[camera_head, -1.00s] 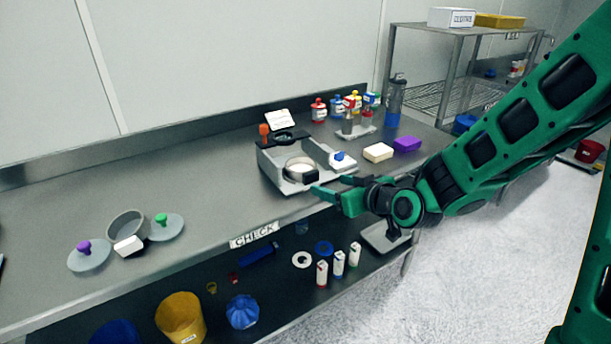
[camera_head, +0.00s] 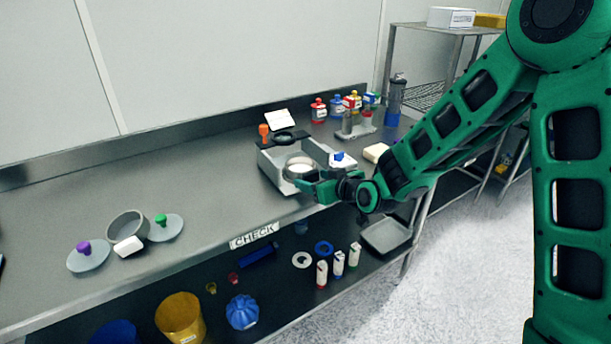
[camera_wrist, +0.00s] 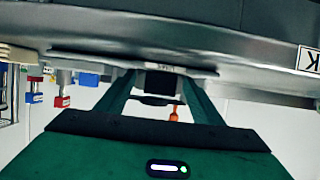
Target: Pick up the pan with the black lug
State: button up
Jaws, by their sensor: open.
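The round pale pan (camera_head: 299,170) sits in the grey sifter housing (camera_head: 275,174) near the counter's front edge. Its black lug is mostly hidden behind my gripper in the head view. My gripper (camera_head: 304,187) is at the pan's front right side, with its fingers pointing at the housing. In the wrist view, which is upside down, my gripper (camera_wrist: 160,90) is open. A black block that looks like the lug (camera_wrist: 160,82) lies between the two fingers. I cannot tell whether either finger touches it.
An orange knob (camera_head: 264,130) stands at the housing's back left. A grey ring (camera_head: 126,225) and lids with purple (camera_head: 84,247) and green (camera_head: 160,219) knobs lie at left. Several bottles stand behind. The counter between the ring and housing is clear. A lower shelf holds tubs.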

jog(key=c, duration=1.2)
